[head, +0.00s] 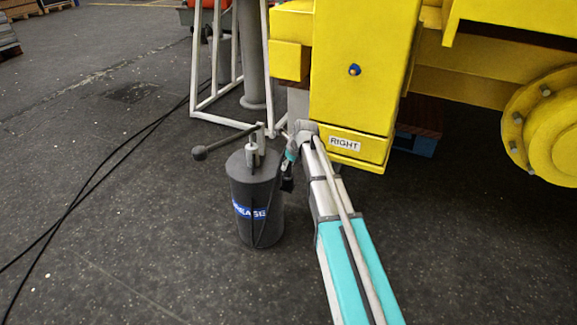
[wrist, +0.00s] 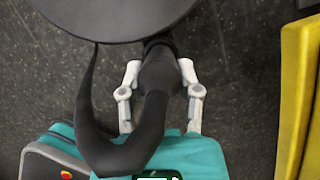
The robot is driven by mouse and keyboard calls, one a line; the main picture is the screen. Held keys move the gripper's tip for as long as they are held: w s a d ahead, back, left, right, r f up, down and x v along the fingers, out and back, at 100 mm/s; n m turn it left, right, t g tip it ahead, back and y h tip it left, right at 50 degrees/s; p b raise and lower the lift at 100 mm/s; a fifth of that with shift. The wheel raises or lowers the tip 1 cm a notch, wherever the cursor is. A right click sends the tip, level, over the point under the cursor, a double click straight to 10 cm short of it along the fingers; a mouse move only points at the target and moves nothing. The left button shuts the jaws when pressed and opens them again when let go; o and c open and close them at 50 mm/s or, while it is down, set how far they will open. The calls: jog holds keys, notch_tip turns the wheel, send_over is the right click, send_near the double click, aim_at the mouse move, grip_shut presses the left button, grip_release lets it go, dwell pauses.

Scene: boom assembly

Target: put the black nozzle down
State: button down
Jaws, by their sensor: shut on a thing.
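The black nozzle (wrist: 160,82) is between the two pale fingers of my gripper (wrist: 160,68) in the wrist view, and the gripper is shut on it. The nozzle's far end is close to the round dark lid edge, and I cannot tell if they touch. A thick black hose (wrist: 88,112) runs from the lid side, bends and comes back up to the nozzle. In the head view my gripper (head: 289,172) hangs just right of the dark grey grease canister (head: 252,213), near its upper part. The nozzle there is a small dark shape, partly lost against the floor.
The canister has a pump handle (head: 219,143) reaching left over its lid. A yellow machine (head: 360,70) labelled RIGHT stands close on the right. A pale metal frame (head: 195,70) stands behind. Black cables (head: 125,150) cross the floor on the left. Floor in front of the canister is clear.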

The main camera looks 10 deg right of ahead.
jog(key=shift+f+b, duration=0.35)
jog(key=shift+f+b, duration=0.25)
jog(key=shift+b, duration=0.05)
jog(key=shift+c, duration=1.5)
grip_release()
jog(key=shift+r, duration=0.2)
jog(key=shift+r+p, duration=0.7)
jog(key=shift+p, duration=0.2)
jog(key=p+v, duration=1)
jog(key=v, duration=0.1)
jog(key=shift+s+r+p, duration=0.15)
jog(key=shift+r+p, duration=0.05)
jog(key=shift+p, duration=0.1)
